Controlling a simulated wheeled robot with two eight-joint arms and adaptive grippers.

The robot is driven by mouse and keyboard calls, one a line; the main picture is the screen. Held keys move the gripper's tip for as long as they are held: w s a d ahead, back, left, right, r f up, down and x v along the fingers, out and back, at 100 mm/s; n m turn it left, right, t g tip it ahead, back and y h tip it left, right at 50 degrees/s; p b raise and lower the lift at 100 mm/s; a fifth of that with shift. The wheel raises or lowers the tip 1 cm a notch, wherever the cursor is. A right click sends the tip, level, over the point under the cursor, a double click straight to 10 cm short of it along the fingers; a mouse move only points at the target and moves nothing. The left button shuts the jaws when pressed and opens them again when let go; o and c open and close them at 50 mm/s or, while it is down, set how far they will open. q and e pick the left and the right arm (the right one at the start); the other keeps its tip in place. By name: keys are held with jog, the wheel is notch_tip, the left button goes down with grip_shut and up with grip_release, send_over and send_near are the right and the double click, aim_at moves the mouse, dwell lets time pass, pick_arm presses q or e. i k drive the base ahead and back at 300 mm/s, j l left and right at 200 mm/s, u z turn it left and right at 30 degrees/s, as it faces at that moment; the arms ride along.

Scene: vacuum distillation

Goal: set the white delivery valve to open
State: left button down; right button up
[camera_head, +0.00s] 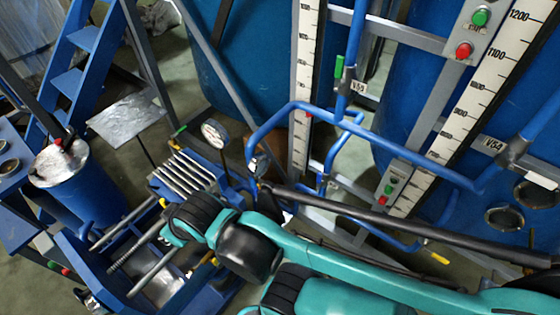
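I cannot pick out a white delivery valve with certainty. A small valve labelled V50 (349,78) sits on a blue pipe at the upper middle, with a green part beside it. A fitting labelled V54 (513,152) sits on the blue pipe at the right. My teal and black arm (330,262) comes in from the lower right and reaches to the lower middle, covering part of the pipework and frame. I see no fingertips of either gripper.
Blue tanks (250,60) with white level scales (305,80) stand behind blue pipes (400,150). A round gauge (214,133) stands left of the pipes. A blue drum (85,200) and blue stairs (75,70) are at the left. Red and green buttons (464,50) are at the upper right.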

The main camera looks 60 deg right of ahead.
aim_at(539, 180)
jog(key=k+l+z, duration=0.1)
jog(key=z, duration=1.65)
